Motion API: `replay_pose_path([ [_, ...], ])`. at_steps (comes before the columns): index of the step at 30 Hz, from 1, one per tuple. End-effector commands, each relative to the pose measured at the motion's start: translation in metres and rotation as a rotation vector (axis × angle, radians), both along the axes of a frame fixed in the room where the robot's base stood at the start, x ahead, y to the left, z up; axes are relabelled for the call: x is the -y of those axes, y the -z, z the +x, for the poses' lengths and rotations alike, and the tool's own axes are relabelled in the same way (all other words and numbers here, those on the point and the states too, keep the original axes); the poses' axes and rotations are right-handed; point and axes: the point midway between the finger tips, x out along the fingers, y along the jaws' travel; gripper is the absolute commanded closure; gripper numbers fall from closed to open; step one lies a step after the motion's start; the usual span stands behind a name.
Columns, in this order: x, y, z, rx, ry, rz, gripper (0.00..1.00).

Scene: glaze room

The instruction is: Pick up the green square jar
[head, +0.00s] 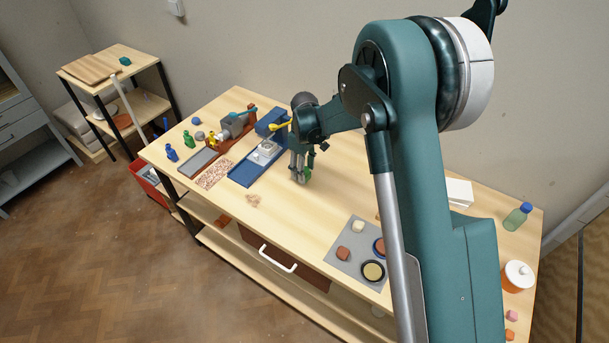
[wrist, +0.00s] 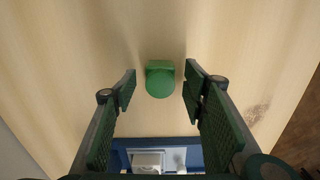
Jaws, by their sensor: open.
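The green square jar (wrist: 160,68) stands on the wooden table top (wrist: 60,60), between and slightly beyond my fingertips in the wrist view. It has a squarish body and a rounded green top. In the head view only a small green part of the jar (head: 307,172) shows beside my fingers. My gripper (wrist: 160,88) is open, with a gap between each finger and the jar. In the head view my gripper (head: 300,178) points down at the table, just right of the blue tray.
A blue tray (head: 240,178) with a pale device lies close to the left of my gripper. Blue and green small bottles (head: 171,152) stand at the table's left. A grey mat (head: 345,262) with round pieces lies to the right. Table between is mostly clear.

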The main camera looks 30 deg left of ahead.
Motion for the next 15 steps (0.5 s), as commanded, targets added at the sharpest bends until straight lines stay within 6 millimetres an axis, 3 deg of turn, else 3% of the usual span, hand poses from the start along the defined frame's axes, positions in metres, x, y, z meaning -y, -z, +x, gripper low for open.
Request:
replay_pose_path([
  [6,0.0001,0.0135,0.0000,0.000,0.000,0.000,0.57],
  [15,0.0001,0.0144,0.0000,0.000,0.000,0.000,0.57],
])
